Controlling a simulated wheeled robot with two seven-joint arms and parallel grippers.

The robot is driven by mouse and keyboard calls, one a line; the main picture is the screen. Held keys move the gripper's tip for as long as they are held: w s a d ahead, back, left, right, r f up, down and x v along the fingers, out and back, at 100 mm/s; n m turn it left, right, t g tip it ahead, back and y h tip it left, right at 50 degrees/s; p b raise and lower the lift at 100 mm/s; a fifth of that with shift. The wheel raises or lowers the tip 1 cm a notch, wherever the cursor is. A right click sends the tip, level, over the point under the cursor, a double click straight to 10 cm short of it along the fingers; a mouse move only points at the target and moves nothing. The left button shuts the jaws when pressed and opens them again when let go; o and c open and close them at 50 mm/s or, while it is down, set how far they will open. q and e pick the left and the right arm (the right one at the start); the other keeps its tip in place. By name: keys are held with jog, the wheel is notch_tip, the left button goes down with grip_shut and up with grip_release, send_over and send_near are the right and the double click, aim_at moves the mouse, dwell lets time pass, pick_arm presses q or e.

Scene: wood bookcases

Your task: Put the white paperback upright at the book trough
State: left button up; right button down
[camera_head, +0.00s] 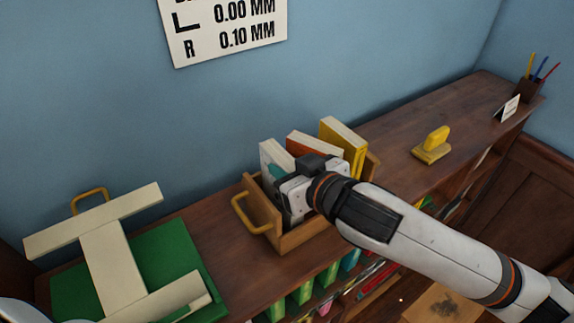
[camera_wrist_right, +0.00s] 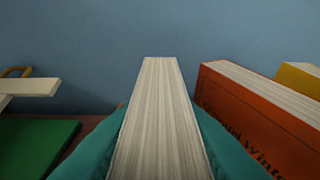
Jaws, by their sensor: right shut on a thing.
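The white paperback (camera_head: 272,158) stands upright at the left end of the wooden book trough (camera_head: 300,236), its top above the rim. My right gripper (camera_head: 279,177) is shut on it; its arm comes in from the right and hides the book's lower part. In the right wrist view, the book's page edges (camera_wrist_right: 160,115) run between the teal finger pads. Whether its bottom touches the trough floor is hidden. An orange book (camera_head: 305,142) and a yellow book (camera_head: 345,140) stand to its right in the trough. My left gripper is not in view.
The trough has a yellow handle (camera_head: 240,216) at its left. A green mat (camera_head: 180,260) with a cream frame-like object (camera_head: 110,262) lies left. A yellow stamp-like block (camera_head: 433,145), small sign (camera_head: 509,108) and pencil cup (camera_head: 529,90) stand right. Bare shelf top lies between.

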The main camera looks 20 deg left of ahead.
jog(key=c, duration=1.2)
grip_release()
jog(key=shift+o, duration=0.4)
jog(key=shift+r, duration=0.1)
jog(key=shift+s+d, duration=0.2)
jog(key=b+v, duration=0.3)
jog(key=v, duration=0.8)
jog(key=shift+s+d, duration=0.15)
jog(key=shift+d, duration=0.05)
